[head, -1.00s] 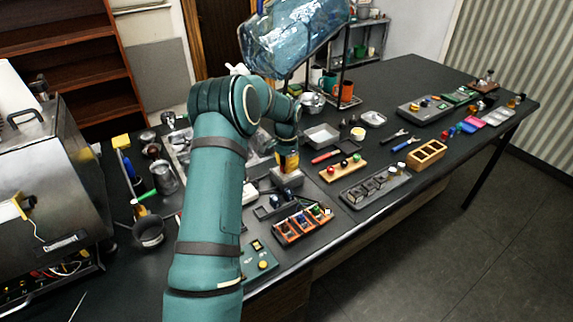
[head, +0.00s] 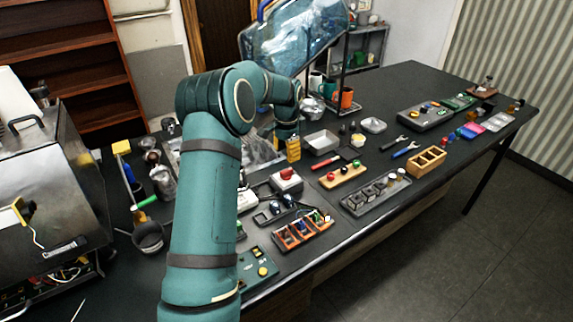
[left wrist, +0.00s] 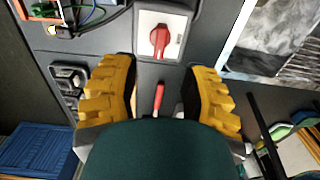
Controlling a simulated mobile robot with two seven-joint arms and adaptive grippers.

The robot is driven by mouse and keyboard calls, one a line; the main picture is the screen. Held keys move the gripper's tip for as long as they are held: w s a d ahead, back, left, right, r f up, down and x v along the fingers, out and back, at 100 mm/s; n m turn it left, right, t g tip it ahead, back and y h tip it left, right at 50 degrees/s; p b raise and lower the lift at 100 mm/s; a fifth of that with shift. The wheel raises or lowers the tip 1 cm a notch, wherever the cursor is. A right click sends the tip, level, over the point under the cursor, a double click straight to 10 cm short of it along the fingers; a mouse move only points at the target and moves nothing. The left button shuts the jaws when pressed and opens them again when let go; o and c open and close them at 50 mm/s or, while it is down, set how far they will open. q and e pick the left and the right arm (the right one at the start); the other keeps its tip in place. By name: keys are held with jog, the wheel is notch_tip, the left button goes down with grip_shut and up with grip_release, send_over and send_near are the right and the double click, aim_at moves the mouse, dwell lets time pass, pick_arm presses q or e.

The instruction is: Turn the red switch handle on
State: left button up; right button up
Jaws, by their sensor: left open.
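The red switch handle (head: 287,173) sits on a light-faced grey box on the dark bench. In the left wrist view, the red handle (left wrist: 160,40) stands nearly upright in the picture on its pale plate (left wrist: 178,19). My left gripper (head: 292,148) is just behind the box in the head view, its yellow fingers apart from the handle. In the left wrist view, my left gripper (left wrist: 165,78) is open and empty, with the switch beyond its fingertips. My right gripper is not in view.
An orange tray of small parts (head: 303,232) lies in front of the switch box. A wooden strip with coloured knobs (head: 342,177) and a red-handled tool (head: 325,166) lie to its right. A metal tray (head: 321,142) lies behind. A steel machine (head: 42,165) stands at left.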

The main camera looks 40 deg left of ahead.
aim_at(286, 170)
pick_arm(q)
jog(key=shift+r, duration=2.05)
